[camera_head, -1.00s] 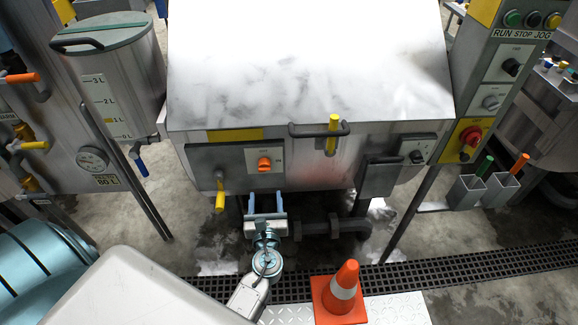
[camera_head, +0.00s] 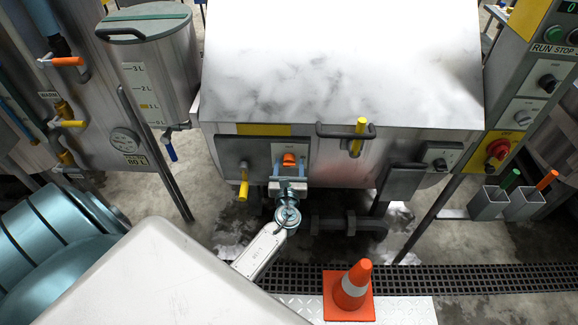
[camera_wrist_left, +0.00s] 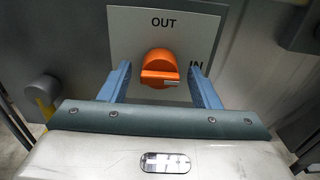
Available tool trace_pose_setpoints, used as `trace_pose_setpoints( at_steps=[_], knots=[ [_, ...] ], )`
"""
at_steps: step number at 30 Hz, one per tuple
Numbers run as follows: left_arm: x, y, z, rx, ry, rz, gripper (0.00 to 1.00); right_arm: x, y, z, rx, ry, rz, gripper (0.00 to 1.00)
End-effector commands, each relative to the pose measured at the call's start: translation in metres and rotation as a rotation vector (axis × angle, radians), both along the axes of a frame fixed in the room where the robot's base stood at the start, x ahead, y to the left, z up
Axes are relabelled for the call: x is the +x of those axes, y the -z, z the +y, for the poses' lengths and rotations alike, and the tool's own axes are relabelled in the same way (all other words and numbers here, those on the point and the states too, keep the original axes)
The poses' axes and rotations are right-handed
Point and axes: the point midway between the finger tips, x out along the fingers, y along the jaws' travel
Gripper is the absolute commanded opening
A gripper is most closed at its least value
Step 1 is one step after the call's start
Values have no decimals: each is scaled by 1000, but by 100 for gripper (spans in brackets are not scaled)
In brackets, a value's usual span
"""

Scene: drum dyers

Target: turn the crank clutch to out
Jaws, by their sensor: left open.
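The crank clutch is an orange knob (camera_head: 289,160) on a light plate on the front of the steel drum machine. In the left wrist view the orange knob (camera_wrist_left: 160,70) sits below the word OUT, with IN at its right. A pale mark on the knob faces right, toward the IN side. My left gripper (camera_head: 289,170) is open, with its blue fingers on either side of the knob. In the left wrist view the left gripper (camera_wrist_left: 162,85) has a finger at each side of the knob, with gaps visible. My right gripper is not in view.
A yellow-handled lever (camera_head: 243,186) hangs just left of the plate. A yellow handle (camera_head: 358,136) with a dark bar is up to the right. An orange cone (camera_head: 350,292) stands on the floor below. Dark pipes (camera_head: 345,224) run under the drum.

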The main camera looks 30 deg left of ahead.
Motion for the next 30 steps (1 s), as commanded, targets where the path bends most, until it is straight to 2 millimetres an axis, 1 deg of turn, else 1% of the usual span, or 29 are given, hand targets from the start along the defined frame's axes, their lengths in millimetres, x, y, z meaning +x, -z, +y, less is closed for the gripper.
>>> trace_pose_setpoints(
  at_steps=[2, 6, 8, 9, 14, 20, 26, 30],
  knots=[
    [0, 0, 0, 0, 0, 0, 55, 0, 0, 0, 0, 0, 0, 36],
    [0, 0, 0, 0, 0, 0, 27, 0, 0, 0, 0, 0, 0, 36],
    [0, 0, 0, 0, 0, 0, 15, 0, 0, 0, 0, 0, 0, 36],
    [0, 0, 0, 0, 0, 0, 12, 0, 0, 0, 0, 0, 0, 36],
    [0, 0, 0, -5, 0, -3, 12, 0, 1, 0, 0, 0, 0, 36],
    [0, 2, 0, -50, 0, -32, 12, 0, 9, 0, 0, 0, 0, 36],
    [0, 4, 0, -158, 0, -99, 12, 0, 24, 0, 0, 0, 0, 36],
    [0, 5, 0, -263, 0, -164, 12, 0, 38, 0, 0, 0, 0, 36]
  ],
)
